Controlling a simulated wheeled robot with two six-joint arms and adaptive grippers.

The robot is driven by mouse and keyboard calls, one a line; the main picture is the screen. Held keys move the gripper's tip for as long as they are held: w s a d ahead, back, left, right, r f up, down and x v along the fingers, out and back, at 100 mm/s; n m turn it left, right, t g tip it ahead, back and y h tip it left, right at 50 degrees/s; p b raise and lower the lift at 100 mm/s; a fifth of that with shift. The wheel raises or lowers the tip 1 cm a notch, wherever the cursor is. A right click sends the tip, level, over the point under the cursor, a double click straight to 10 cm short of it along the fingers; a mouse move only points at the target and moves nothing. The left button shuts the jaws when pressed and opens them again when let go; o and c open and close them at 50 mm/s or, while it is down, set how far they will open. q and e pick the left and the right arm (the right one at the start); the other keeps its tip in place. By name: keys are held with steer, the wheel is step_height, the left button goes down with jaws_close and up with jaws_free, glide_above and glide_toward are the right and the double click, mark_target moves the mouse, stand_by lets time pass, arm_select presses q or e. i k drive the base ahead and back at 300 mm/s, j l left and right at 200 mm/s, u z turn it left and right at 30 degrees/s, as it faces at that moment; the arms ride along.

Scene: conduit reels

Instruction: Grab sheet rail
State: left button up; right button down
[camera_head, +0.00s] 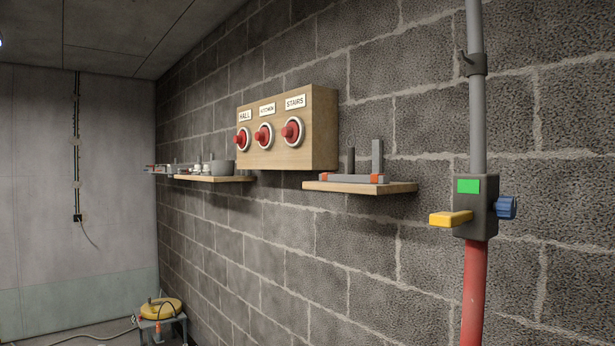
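No object in view can be named for certain as the sheet rail. On the near wooden wall shelf (360,187) lies a long grey bar (342,179) with orange pieces at its ends. An upright grey piece (377,157) and a thin dark upright piece (351,160) stand at the same shelf. I cannot tell whether these are joined to the bar. Neither of my grippers is in view.
A wooden box (318,130) with several red buttons hangs above the shelves. A farther shelf (215,178) holds small items. At right, a grey valve box (474,206) with a yellow lever (451,218) sits on a pipe. A yellow reel (161,308) stands low on a small stand.

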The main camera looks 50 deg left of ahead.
mark_target(377, 179)
steer(key=u, duration=1.45)
